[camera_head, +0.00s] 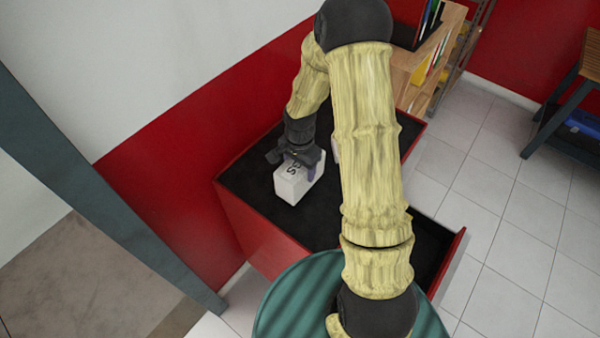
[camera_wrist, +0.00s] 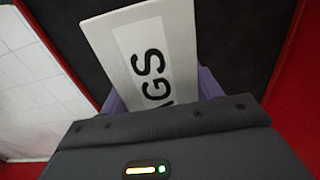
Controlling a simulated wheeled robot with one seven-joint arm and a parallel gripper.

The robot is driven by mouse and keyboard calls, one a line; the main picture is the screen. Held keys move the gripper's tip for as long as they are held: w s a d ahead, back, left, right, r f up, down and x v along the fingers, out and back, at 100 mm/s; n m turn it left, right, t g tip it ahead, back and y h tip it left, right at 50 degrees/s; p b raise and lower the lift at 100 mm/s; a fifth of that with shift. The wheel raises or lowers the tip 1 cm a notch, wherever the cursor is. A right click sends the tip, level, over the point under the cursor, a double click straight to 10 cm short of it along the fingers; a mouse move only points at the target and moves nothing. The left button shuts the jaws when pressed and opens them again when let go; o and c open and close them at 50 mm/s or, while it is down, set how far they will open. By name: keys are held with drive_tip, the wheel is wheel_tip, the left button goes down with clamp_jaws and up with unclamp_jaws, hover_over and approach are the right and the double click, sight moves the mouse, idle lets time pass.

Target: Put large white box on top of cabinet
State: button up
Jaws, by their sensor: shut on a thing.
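The large white box (camera_head: 294,184) with black lettering is at the black top of the red cabinet (camera_head: 248,222). My gripper (camera_head: 300,160) is shut on the box from above and behind. In the wrist view the box (camera_wrist: 150,50) shows its face with the letters "GS" between purple fingertips (camera_wrist: 160,98). The dark cabinet top (camera_wrist: 85,35) lies behind the box. I cannot tell whether the box touches the top or hangs just above it. My arm hides the middle of the cabinet top, where part of another pale object (camera_head: 336,148) shows.
An open drawer (camera_head: 430,252) sticks out at the cabinet's front right. A round green surface (camera_head: 285,300) is in front. A wooden shelf (camera_head: 425,65) with folders stands behind right. A red and white wall is at the left. Tiled floor on the right is clear.

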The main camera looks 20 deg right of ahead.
drive_tip(key=shift+f+p, duration=0.45)
drive_tip(key=shift+f, duration=1.2)
drive_tip(key=shift+f, duration=0.2)
drive_tip(key=o, duration=1.2)
drive_tip(key=shift+r, duration=0.1)
wheel_tip(320, 180, up, 12)
drive_tip(key=b, duration=0.4)
drive_tip(key=shift+r, duration=0.1)
